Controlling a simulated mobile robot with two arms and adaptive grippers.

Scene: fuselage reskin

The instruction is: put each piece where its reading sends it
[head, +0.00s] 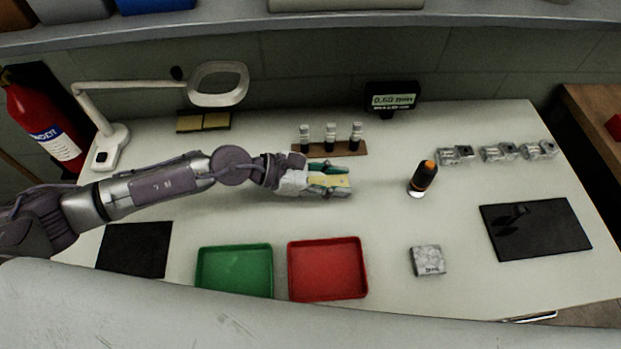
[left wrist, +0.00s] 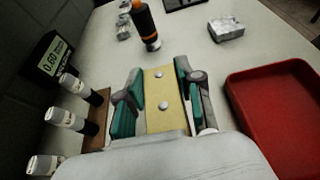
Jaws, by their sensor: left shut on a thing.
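My left gripper (head: 331,180) is shut on a yellow plate (head: 336,181), held at the middle of the bench. In the left wrist view the plate (left wrist: 160,88) shows two round rivet heads between the green finger pads. A small display (head: 392,100) at the back reads 0.60 mm. A black probe with an orange top (head: 423,178) stands to the right of the gripper. A green tray (head: 235,291) and a red tray (head: 328,296) lie at the front. Two more yellowish plates (head: 203,122) lie at the back left. My right gripper is not in view.
Three small bottles (head: 330,137) stand on a wooden rack behind the gripper. Several metal parts (head: 498,152) line the back right. A grey block (head: 428,261) and a black mat (head: 555,235) lie front right. A magnifier lamp (head: 217,84) stands back left.

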